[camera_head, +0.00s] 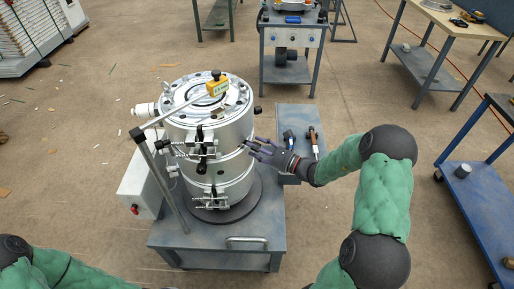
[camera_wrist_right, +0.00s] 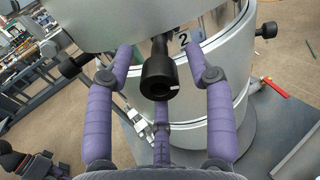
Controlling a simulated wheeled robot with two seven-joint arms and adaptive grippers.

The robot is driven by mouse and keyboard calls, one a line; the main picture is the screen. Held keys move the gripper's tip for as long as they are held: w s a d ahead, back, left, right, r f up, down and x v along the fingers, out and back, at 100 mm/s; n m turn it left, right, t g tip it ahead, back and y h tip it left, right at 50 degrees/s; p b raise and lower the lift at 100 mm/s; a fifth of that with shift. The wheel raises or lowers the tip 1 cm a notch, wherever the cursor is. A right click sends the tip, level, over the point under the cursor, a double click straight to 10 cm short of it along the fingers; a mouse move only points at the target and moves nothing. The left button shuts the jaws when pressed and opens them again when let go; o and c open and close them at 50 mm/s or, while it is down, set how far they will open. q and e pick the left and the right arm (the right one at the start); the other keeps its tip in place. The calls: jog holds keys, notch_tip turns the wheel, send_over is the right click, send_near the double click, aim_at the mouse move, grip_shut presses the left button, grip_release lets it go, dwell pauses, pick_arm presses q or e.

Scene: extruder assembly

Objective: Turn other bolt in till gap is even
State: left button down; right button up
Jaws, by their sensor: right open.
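The silver extruder barrel (camera_head: 208,132) stands upright on a grey cart, with stacked ring sections. In the right wrist view a black bolt (camera_wrist_right: 158,78) with a round socket-like head sticks out of the barrel (camera_wrist_right: 232,62), with a "2" marked beside it. My right gripper (camera_head: 258,150) is at the barrel's right side. Its purple fingers (camera_wrist_right: 163,75) are open around the bolt head, with visible space on both sides. Other black bolts show at left (camera_wrist_right: 70,67) and right (camera_wrist_right: 267,30). Whether the gap between the sections is even cannot be told. My left gripper is out of view.
The cart (camera_head: 215,260) has a front handle. A grey side shelf (camera_head: 300,118) holds hand tools (camera_head: 313,140) close to my right wrist. Workbenches stand behind and right; the floor between is mostly open.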

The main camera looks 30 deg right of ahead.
grip_shut()
jog(key=shift+n, duration=0.9)
grip_release()
jog(key=v, duration=1.2)
jog(key=shift+f, duration=0.1)
